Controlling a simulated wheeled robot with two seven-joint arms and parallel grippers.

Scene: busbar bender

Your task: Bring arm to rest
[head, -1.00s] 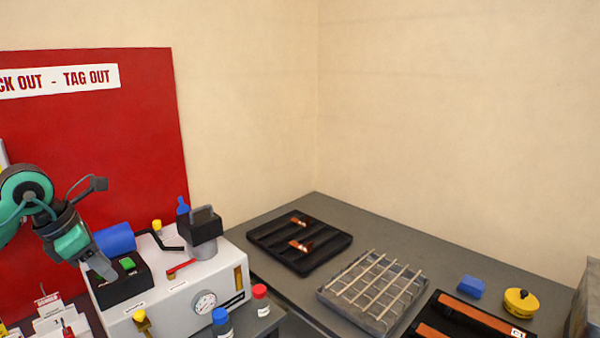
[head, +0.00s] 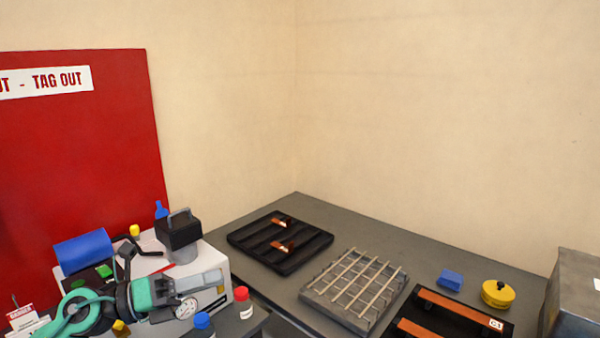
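My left gripper (head: 205,283) is in front of the white bending machine (head: 153,240), with its arm coming in from the lower left. Its fingers point right and cover part of the machine's front and dial gauge (head: 187,308). The fingers look close together, but I cannot tell whether they are shut. I see nothing held in them. The machine's green button (head: 104,271), blue cylinder (head: 83,250) and dark block (head: 178,231) show behind the arm. My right gripper is not in view.
Blue-capped (head: 203,320) and red-capped (head: 241,294) bottles stand close by the gripper. Further right are a black tray (head: 240,238) with copper pieces, a wire rack (head: 352,290), a black holder with copper bars (head: 462,309), a blue block (head: 450,279) and a yellow round container (head: 497,293).

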